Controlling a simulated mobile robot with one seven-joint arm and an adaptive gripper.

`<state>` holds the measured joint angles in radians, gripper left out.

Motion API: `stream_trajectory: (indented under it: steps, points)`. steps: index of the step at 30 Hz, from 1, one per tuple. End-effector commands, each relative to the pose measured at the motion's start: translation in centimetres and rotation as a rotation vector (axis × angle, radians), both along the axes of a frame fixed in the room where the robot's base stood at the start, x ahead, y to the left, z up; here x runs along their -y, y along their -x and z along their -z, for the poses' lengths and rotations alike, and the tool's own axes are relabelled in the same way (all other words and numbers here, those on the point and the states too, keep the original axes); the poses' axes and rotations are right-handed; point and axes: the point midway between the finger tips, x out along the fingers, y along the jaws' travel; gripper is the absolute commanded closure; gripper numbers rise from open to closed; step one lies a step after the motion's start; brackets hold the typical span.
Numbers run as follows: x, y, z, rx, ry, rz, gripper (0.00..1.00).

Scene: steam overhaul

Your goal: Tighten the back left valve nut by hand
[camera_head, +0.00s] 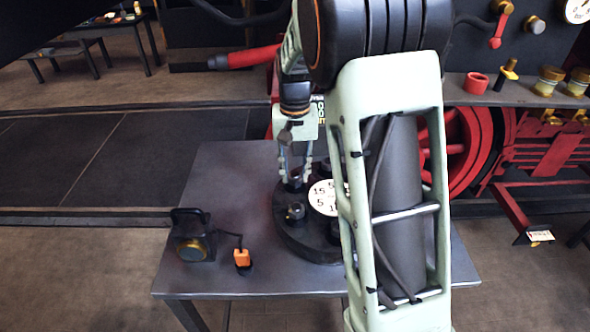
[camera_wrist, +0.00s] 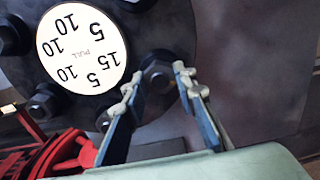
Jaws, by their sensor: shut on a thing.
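A round black valve cover (camera_head: 308,244) lies on a dark table, with a white numbered dial (camera_head: 323,197) on top; the dial also shows in the wrist view (camera_wrist: 82,48). Dark hex nuts stand around the dial. The back left valve nut (camera_head: 294,185) is under my gripper (camera_head: 296,172), which points down. In the wrist view this nut (camera_wrist: 158,74) sits between the two fingertips, and my gripper (camera_wrist: 160,78) is shut on it. The front left nut (camera_head: 296,212) stands clear of the gripper. My arm hides the right part of the cover.
A black lamp-like box (camera_head: 192,238) and an orange-tagged item (camera_head: 242,258) lie on the table (camera_head: 225,165) at left. Red wheels (camera_head: 462,150) and a shelf (camera_head: 505,92) with a red cup (camera_head: 476,83) and jars stand behind at right. The table's back left is clear.

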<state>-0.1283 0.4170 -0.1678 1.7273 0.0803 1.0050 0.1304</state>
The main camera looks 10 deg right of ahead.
Motion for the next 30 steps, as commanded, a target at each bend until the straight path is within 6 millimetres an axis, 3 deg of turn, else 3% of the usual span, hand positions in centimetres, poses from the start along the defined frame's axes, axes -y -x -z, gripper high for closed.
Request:
stream_trajectory:
  steps: [14, 15, 19, 30]
  points:
    - [0.00, -0.18, -0.17, 0.006, -0.001, 0.015, 0.98]
    - [0.01, -0.18, -0.17, 0.006, -0.001, 0.015, 0.71]
    - [0.01, -0.13, -0.12, 0.004, 0.000, 0.014, 0.57]
    - [0.01, -0.08, -0.66, 0.003, 0.000, 0.013, 0.56]
